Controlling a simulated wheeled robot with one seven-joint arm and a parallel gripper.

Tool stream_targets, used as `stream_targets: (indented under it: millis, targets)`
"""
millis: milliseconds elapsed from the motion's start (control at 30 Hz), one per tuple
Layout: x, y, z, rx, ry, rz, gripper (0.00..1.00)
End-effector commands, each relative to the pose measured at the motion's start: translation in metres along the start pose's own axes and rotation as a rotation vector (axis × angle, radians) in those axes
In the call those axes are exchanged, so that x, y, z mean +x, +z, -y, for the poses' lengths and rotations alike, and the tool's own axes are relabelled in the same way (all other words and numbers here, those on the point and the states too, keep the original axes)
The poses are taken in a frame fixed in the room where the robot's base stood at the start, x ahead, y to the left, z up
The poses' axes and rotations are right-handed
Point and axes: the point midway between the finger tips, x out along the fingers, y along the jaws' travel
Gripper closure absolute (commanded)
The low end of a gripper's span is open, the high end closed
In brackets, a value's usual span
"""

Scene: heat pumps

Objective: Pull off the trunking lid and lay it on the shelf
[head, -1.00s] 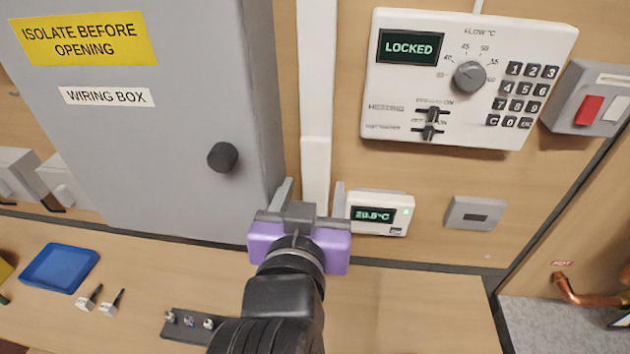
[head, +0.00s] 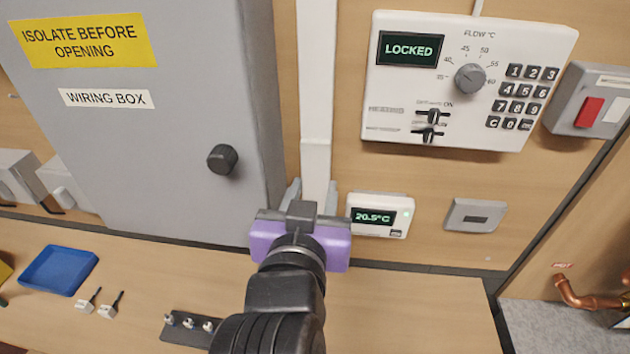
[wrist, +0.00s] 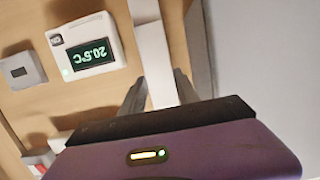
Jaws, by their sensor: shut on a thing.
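The white trunking lid (head: 316,168) is the lower, slightly wider piece on the vertical white trunking (head: 317,70), between the wiring box and the thermostat. It is upright against the wall. My gripper (head: 312,190) is shut on the lid, with a finger on each side of it. In the wrist view the lid (wrist: 157,62) runs down between my fingers (wrist: 160,95). My purple gripper body hides the lid's lower end. The wooden shelf (head: 400,305) lies below, with its right part bare.
A grey wiring box (head: 150,190) stands close on the left. A small thermostat (head: 380,214) is close on the right, below the large control panel (head: 465,80). A blue tray (head: 58,270), two small parts and a dark strip (head: 188,328) with metal fittings lie on the shelf's left side.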

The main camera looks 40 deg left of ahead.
Motion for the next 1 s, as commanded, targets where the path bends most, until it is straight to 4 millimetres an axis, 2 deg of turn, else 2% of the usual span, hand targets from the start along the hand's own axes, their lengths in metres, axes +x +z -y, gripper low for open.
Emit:
stream_targets:
  millis: [1000]
  targets:
    - [-0.049,0.010,0.001,-0.001,-0.001,0.000,1.00]
